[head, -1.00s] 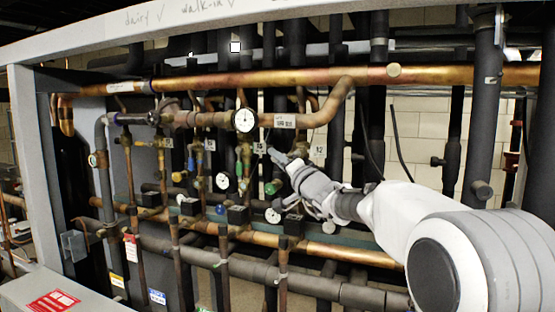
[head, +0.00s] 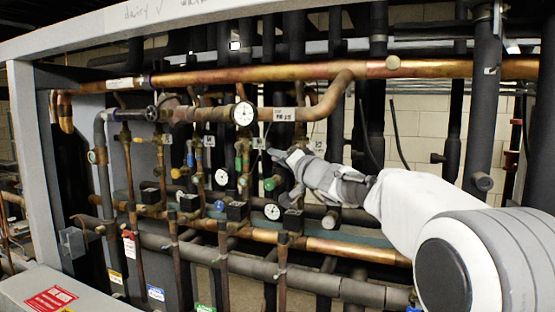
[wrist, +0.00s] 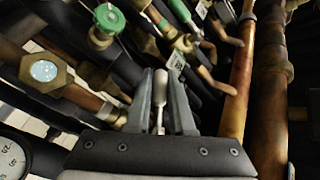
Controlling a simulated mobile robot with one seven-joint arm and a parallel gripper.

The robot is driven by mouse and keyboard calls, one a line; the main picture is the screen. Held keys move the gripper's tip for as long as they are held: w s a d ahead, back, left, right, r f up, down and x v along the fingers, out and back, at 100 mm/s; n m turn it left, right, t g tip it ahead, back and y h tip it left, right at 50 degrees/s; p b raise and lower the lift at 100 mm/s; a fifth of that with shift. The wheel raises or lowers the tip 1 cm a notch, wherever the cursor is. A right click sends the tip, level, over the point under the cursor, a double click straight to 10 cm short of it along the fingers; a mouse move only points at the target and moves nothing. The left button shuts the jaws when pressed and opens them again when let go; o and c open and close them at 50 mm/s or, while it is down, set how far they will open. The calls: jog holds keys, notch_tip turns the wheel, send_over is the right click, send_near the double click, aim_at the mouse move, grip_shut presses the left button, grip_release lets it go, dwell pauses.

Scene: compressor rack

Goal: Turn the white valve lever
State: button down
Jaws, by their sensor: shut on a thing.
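The white valve lever (wrist: 160,88) shows in the wrist view as a slim pale handle with a rounded end. My gripper (wrist: 160,93) has its two grey fingers on either side of it and is shut on it. In the head view my gripper (head: 274,155) reaches in from the right among the pipes, below and right of the round white gauge. The lever is too small and covered to make out there, and its valve body is not clear in either view.
A copper pipe (head: 300,74) runs across the top, and copper pipes also stand right of the fingers in the wrist view (wrist: 240,85). A green valve knob (wrist: 108,18) and a brass fitting (wrist: 44,70) lie to the left. The gauge (head: 243,113) hangs close by. Room is tight.

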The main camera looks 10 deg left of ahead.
jog(key=shift+d+f+n+g+h+p, duration=0.45)
jog(key=shift+n+g+h+p, duration=0.25)
jog(key=shift+n+g+p, duration=0.15)
jog(key=shift+s+d+f+n+g+h+p, duration=0.15)
jog(key=shift+d+f+n+g+h+p, duration=0.15)
jog(key=shift+d+f+n+g+h, duration=0.55)
jog(key=shift+s+d+f+n+g+h+p, duration=0.1)
jog(key=shift+d+n+g+h+p, duration=0.25)
jog(key=shift+n+h, duration=0.85)
jog(key=shift+d+m+h, duration=0.1)
jog(key=shift+m+h, duration=0.3)
jog(key=shift+h, duration=0.15)
jog(key=c, duration=0.8)
grip_release()
